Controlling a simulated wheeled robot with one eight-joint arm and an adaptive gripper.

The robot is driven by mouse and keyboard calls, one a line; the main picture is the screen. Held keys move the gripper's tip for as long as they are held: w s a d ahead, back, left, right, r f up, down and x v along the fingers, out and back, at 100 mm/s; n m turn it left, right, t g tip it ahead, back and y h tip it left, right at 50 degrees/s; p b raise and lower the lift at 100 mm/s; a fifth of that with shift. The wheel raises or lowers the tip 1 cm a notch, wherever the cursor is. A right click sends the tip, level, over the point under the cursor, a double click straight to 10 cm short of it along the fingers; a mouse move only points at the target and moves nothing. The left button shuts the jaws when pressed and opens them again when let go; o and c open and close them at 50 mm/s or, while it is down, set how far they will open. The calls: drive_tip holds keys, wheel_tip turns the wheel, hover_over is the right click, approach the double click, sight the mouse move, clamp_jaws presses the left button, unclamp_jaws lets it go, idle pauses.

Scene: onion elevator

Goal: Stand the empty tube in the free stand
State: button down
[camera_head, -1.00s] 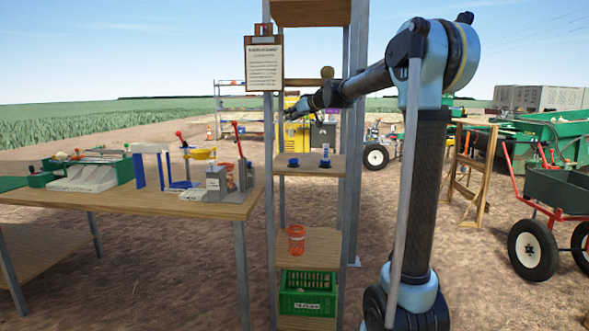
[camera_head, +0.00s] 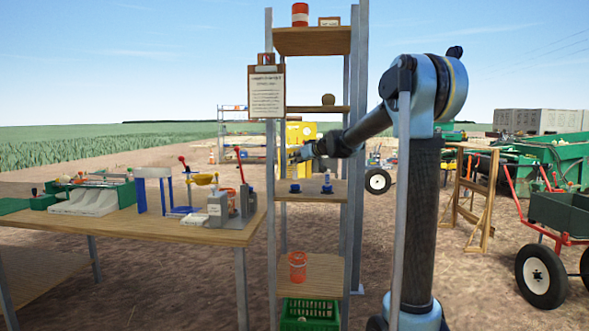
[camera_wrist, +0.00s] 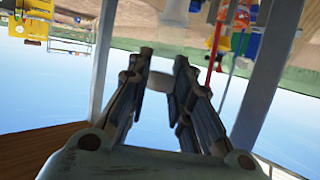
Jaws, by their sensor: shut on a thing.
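My gripper (camera_head: 298,155) is above the left part of the middle shelf (camera_head: 310,196), in front of the yellow machine. In the wrist view, my gripper (camera_wrist: 162,58) has its fingers drawn close around something that I cannot make out clearly.
The rack's metal posts (camera_head: 270,230) flank the shelf. A clipboard (camera_head: 267,92) hangs on the left post. An orange cup (camera_head: 298,266) stands on the shelf below, above a green crate (camera_head: 309,312). The workbench (camera_head: 190,232) at left holds several tools.

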sight(297, 165)
drive_tip(key=shift+f, duration=1.25)
drive_tip(key=shift+f, duration=0.45)
drive_tip(key=c, duration=1.4)
unclamp_jaws()
drive_tip(key=shift+c, duration=0.2)
